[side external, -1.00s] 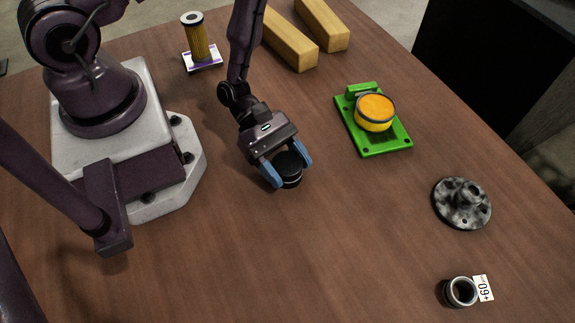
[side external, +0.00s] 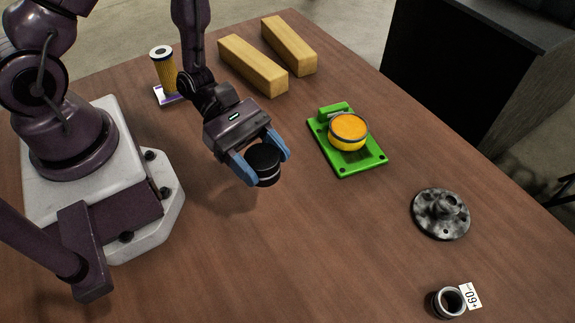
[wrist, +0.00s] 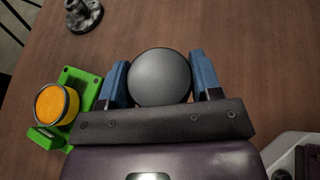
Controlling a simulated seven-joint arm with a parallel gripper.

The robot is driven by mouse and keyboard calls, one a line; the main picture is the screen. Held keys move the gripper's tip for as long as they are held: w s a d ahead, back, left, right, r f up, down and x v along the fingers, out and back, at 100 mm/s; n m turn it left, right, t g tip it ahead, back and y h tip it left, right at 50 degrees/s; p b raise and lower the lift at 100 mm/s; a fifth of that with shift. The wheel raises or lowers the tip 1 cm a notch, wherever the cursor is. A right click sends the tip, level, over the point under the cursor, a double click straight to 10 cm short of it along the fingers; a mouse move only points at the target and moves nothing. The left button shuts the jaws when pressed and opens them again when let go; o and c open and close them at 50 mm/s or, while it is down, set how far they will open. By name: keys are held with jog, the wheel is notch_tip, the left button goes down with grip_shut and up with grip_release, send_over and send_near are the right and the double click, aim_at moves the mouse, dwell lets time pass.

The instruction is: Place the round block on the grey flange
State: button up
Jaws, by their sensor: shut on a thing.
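The round block is a black disc (side external: 264,165) with a light band around its side. My gripper (side external: 262,164) is shut on it, with one blue finger on each side, and holds it above the bare table. In the wrist view the block's dark round top (wrist: 160,78) shows between the blue fingers of my gripper (wrist: 160,82). The grey flange (side external: 441,213) is a mottled round plate with a raised hub, lying on the table at the right of the side view, well apart from the block. It also shows at the top left of the wrist view (wrist: 83,14).
A green plate (side external: 375,160) bears an orange-topped round part (side external: 348,131) between my gripper and the flange. A dark ring (side external: 448,302) with a white tag (side external: 470,295) is at the front right.

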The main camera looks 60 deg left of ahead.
jog(key=shift+r, duration=0.3)
jog(key=shift+s+d+r, duration=0.1)
jog(key=shift+d+r, duration=0.05)
jog(key=shift+d, duration=0.3)
jog(key=w+d+r+n+t, duration=0.1)
jog(key=w+d+r, duration=0.3)
jog(key=w+d, duration=0.25)
jog(key=w+d+r+t, duration=0.1)
jog(key=w+d+r, duration=0.4)
jog(key=w, duration=0.3)
jog(key=n, duration=0.1)
send_over(452, 202)
jog(key=shift+t+y, duration=0.3)
jog(key=shift+y, duration=0.1)
jog(key=f, duration=0.6)
jog(key=s+f, duration=0.1)
jog(key=f, duration=0.2)
jog(key=shift+a+f, duration=0.15)
jog(key=shift+a, duration=0.2)
jog(key=shift+w+d+f, duration=0.3)
jog(key=shift+w+f, duration=0.15)
jog(key=shift+f, duration=0.15)
jog(key=shift+w+f, duration=0.1)
jog(key=shift+f, duration=1.5)
jog(key=shift+f, duration=0.1)
